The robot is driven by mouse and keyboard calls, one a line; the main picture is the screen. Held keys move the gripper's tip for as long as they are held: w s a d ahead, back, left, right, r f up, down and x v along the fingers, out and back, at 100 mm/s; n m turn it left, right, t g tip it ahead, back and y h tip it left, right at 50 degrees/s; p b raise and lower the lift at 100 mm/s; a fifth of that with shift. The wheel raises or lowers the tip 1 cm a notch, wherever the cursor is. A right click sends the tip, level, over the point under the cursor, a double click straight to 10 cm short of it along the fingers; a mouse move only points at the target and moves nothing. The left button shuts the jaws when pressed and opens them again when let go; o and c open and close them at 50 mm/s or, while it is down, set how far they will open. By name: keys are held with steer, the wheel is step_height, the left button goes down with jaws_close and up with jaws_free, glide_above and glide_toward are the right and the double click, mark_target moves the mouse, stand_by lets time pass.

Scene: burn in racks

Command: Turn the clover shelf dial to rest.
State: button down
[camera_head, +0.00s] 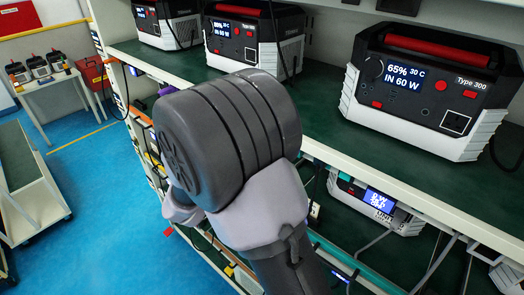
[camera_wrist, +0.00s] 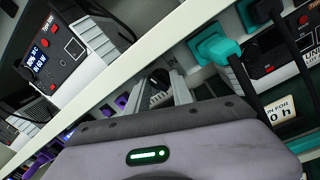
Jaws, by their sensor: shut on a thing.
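My gripper (camera_wrist: 164,85) shows in the wrist view, its two grey fingers pointing at the white shelf edge (camera_wrist: 110,92). Its fingers are shut on a small dark round dial (camera_wrist: 159,77) on the shelf's front. The dial is partly covered by the fingers, and its pointer and marks are too small to read. No clover mark can be made out. In the head view my own arm hides the gripper and the dial.
Power stations sit on the green upper shelf, one large one (camera_head: 430,85) at the right reading 65%. Another unit (camera_head: 375,205) sits on the level below. In the wrist view a teal plug (camera_wrist: 212,45) and black cables are close right of the fingers. Blue floor (camera_head: 100,190) is open at left.

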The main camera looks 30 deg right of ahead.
steer(key=shift+m+b, duration=1.4)
steer(key=shift+b, duration=0.2)
steer(key=c, duration=1.1)
jaws_free()
steer(key=shift+r, duration=0.1)
